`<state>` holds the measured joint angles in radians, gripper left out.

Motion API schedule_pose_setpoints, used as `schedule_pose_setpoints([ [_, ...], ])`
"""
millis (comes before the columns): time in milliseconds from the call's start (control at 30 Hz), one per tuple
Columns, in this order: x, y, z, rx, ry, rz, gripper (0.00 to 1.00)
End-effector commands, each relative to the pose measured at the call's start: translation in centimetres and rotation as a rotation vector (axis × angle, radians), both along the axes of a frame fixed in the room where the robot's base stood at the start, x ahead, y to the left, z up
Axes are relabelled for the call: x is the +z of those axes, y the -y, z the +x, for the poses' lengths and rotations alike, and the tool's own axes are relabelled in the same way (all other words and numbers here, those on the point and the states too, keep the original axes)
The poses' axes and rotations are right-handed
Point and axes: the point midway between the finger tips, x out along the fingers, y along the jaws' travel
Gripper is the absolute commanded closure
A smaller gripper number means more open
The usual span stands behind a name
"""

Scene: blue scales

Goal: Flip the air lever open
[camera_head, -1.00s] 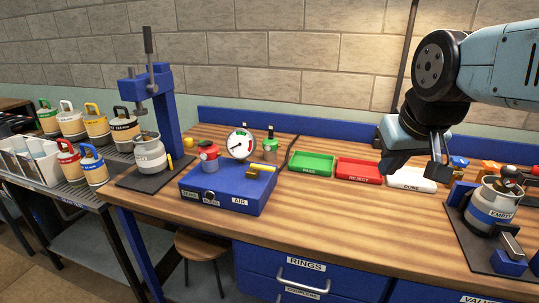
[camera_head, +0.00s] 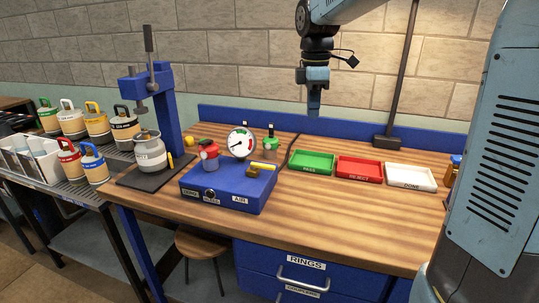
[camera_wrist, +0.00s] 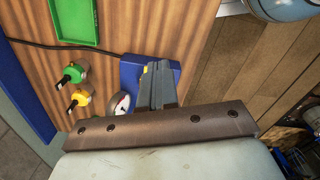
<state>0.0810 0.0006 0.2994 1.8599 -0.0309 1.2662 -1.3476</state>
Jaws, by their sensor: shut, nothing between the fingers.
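The air lever (camera_head: 264,167) has a yellow handle and a brass-coloured body. It sits on the right part of the top of the blue box (camera_head: 215,199), above the label AIR. In the wrist view the blue box (camera_wrist: 130,72) is partly hidden behind my fingers, with only a bit of yellow showing beside them. My gripper (camera_head: 314,112) hangs pointing down in the air, above the back of the bench and to the right of the box. It is shut and empty, and it also shows in the wrist view (camera_wrist: 158,66).
A round gauge (camera_head: 241,143) and a red fitting (camera_head: 209,155) stand on the box. Green (camera_head: 312,163), red (camera_head: 359,169) and white (camera_head: 411,177) trays lie to the right. A blue press (camera_head: 164,110) stands left. The wooden bench front (camera_head: 330,218) is clear.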

Motion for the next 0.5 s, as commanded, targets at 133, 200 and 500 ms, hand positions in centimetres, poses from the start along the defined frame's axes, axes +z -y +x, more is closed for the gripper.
schedule_pose_setpoints([
  [133,-1.4,-1.8,3.9,0.235,-0.078,0.024,1.0],
  [200,-2.1,-2.6,5.5,0.344,-0.111,0.042,1.0],
  [500,-5.8,-5.4,12.1,0.808,-0.225,0.171,1.0],
])
